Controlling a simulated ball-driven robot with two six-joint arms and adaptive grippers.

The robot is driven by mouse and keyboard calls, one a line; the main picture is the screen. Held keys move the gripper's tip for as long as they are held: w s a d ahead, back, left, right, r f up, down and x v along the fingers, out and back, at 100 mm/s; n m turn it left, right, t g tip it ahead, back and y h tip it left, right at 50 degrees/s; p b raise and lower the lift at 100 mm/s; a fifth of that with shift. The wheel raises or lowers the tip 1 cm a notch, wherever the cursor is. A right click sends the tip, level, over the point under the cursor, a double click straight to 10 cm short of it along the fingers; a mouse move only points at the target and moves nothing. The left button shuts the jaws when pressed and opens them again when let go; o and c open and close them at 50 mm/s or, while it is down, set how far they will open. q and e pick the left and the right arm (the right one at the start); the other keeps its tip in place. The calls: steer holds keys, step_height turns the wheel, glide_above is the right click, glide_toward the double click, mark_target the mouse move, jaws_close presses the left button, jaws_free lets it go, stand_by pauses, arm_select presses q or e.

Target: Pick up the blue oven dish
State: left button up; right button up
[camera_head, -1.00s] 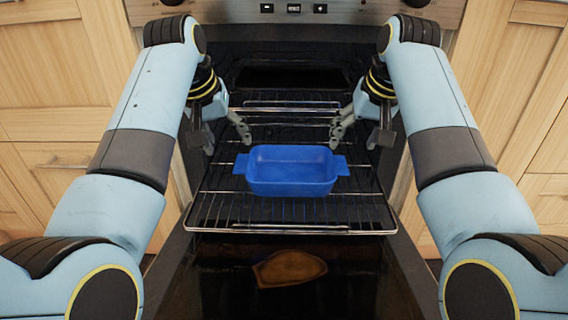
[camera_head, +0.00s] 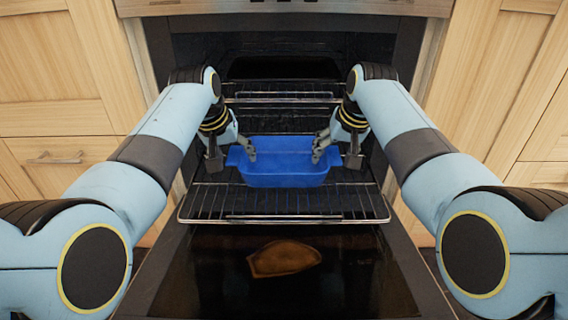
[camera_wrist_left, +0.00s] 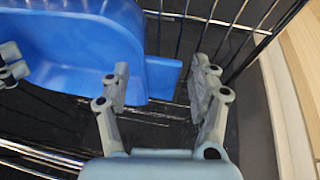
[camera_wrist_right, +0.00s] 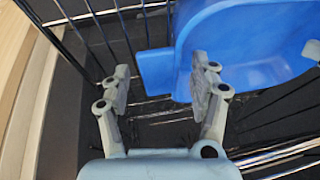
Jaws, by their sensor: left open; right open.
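The blue oven dish (camera_head: 284,170) sits upright on the pulled-out wire rack (camera_head: 216,207). It has a tab handle at each end; these show in the left wrist view (camera_wrist_left: 163,77) and the right wrist view (camera_wrist_right: 155,70). My left gripper (camera_head: 232,157) is open at the dish's left handle, with its fingers on either side of the tab in the picture. My right gripper (camera_head: 336,157) is open in the same way at the right handle. I cannot tell whether any finger touches the dish. The gripper fingers and arms partly hide the handles in the head view.
The oven cavity is open behind the dish, with another rack (camera_head: 283,97) further in. The lowered oven door (camera_head: 200,280) lies in front, with a brown patch (camera_head: 284,259) on its dark glass. Wooden cabinets (camera_head: 50,60) flank the oven.

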arm_select(q)
steer(key=shift+w+f, duration=0.15)
steer(key=shift+f, duration=0.2)
arm_select(e)
steer(key=shift+w+f, duration=0.15)
steer(key=shift+f, duration=0.2)
arm_select(q)
jaws_close()
arm_select(e)
jaws_close()
